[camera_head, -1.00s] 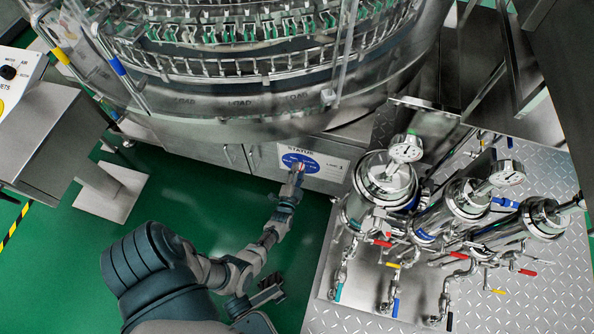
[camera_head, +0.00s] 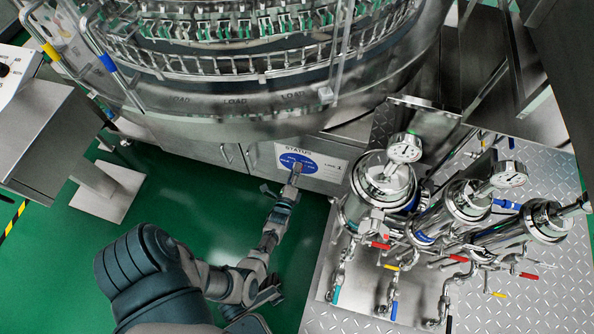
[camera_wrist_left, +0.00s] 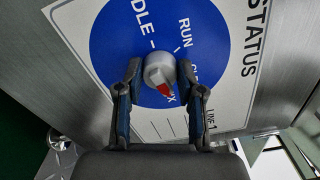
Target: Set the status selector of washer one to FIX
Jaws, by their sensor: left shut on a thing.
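The status selector is a round grey knob (camera_wrist_left: 158,68) with a red pointer mark, on a blue disc (camera_wrist_left: 125,35) in the left wrist view. Printed words IDLE and RUN show around it. The red mark points down and slightly right in that view, toward a partly hidden word ending in X. My left gripper (camera_wrist_left: 160,70) is shut on the knob, one finger on each side. In the head view, my left gripper (camera_head: 294,178) reaches the white status panel (camera_head: 330,168) on the washer's front. My right gripper is not in view.
The washer's round steel body (camera_head: 240,125) rises above the panel. Several steel filter housings (camera_head: 384,185) with valves stand close on the right. A grey control stand (camera_head: 45,140) is at the left. The green floor (camera_head: 180,210) is clear around the arm.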

